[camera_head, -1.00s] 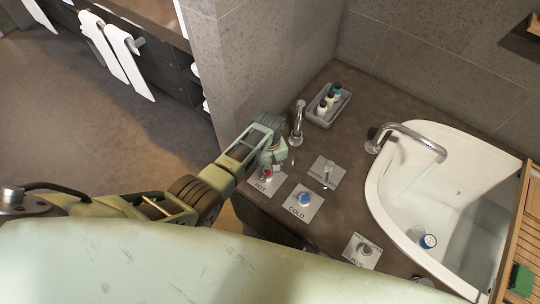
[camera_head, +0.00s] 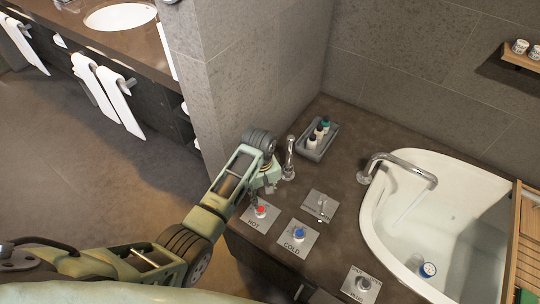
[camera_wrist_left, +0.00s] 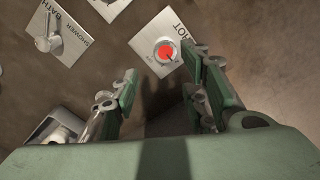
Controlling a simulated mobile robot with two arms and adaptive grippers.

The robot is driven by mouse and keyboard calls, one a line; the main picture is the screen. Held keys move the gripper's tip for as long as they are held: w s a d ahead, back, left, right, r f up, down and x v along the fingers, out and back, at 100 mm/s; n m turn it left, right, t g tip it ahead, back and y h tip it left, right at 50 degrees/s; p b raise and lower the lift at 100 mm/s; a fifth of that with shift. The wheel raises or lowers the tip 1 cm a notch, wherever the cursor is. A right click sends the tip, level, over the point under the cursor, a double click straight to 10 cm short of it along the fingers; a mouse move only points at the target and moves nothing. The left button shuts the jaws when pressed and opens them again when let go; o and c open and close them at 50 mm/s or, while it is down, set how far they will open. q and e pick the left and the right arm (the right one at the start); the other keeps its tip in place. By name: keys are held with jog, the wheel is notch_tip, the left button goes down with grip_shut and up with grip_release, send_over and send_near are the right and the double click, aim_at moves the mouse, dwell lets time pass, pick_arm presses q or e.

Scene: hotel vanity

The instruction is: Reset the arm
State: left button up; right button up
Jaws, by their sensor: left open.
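My left gripper (camera_head: 264,196) is over the counter's left end, by the red-topped HOT knob (camera_head: 260,211). In the left wrist view its two green fingers (camera_wrist_left: 163,95) are spread apart with nothing between them. The HOT knob (camera_wrist_left: 165,51) shows on its white plate beyond the fingertips, apart from them. My left arm (camera_head: 190,238) reaches in from the lower left. My right gripper is in neither view.
The blue-topped COLD knob (camera_head: 298,234), a lever plate (camera_head: 320,206) and another knob plate (camera_head: 361,284) are on the counter. A grey wall corner (camera_head: 214,100) is close to the arm.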

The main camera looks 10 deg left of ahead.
pick_arm(q)
jog(key=s+a+r+m+t, duration=0.1)
jog(key=s+a+r+m, duration=0.15)
jog(key=s, duration=0.55)
jog(key=s+a+r+m+t, duration=0.15)
jog(key=s+r+m, duration=0.25)
jog(key=s, duration=0.5)
jog(key=s+a+r+m+t, duration=0.1)
jog(key=s+a+r+m, duration=0.25)
jog(key=s, duration=0.45)
notch_tip(320, 180, down, 24)
jog(key=d+g, duration=0.1)
jog(key=s+a+f+g, duration=0.1)
jog(key=s+a+f, duration=0.2)
jog(key=s+f, duration=1.5)
jog(key=shift+s+f, duration=0.15)
jog(key=shift+s, duration=0.15)
jog(key=shift+g, duration=0.25)
jog(key=shift+c, duration=0.3)
